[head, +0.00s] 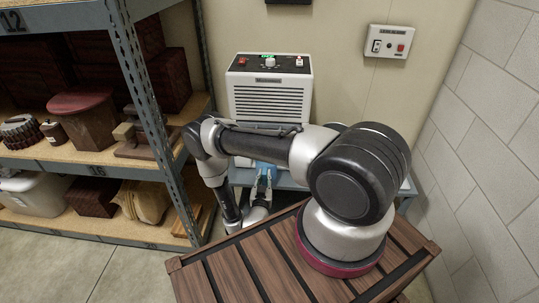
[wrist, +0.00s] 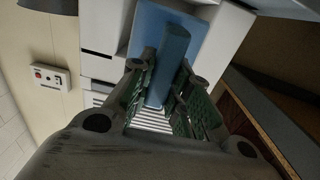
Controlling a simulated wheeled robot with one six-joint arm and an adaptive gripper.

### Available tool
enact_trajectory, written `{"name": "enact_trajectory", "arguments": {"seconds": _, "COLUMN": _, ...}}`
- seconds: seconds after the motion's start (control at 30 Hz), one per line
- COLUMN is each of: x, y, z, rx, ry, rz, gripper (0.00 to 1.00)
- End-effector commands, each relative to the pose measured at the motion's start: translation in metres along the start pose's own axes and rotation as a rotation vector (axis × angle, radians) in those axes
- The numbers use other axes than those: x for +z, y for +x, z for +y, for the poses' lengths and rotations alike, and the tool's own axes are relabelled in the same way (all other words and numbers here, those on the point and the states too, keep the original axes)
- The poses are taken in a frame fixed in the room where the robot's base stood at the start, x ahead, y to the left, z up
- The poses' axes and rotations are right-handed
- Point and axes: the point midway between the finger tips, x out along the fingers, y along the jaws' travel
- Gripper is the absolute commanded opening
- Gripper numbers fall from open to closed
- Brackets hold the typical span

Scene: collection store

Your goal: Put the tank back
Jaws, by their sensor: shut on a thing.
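A white dehumidifier-like unit (head: 270,92) with a slatted front and a control panel on top stands against the back wall. The blue tank (head: 264,170) is low at its front, mostly hidden by my arm. In the wrist view the tank shows as a blue face (wrist: 150,22) with a raised blue bar handle (wrist: 172,62). My gripper (head: 262,187) is shut on this handle, its green-padded fingers on either side of it in the wrist view (wrist: 166,85). White surfaces of the unit (wrist: 104,28) show beside the blue face. I cannot tell how far the tank sits inside the unit.
A metal rack (head: 135,80) with boxes and other objects stands close on the left. A slatted brown wooden crate top (head: 250,270) is in front, below my arm. A wall box with switches (head: 391,42) hangs at right. Bare floor (head: 100,272) shows at lower left.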

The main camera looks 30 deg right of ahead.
Motion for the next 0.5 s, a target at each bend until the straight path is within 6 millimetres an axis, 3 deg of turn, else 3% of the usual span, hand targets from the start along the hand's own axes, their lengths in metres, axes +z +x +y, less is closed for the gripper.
{"name": "enact_trajectory", "arguments": {"seconds": 0.3, "x": -0.002, "y": 0.092, "z": 0.002, "rx": 0.005, "ry": 0.004, "rz": 0.005, "gripper": 0.00}}
{"name": "enact_trajectory", "arguments": {"seconds": 0.5, "x": -0.001, "y": 0.140, "z": 0.001, "rx": 0.002, "ry": 0.001, "rz": 0.003, "gripper": 0.00}}
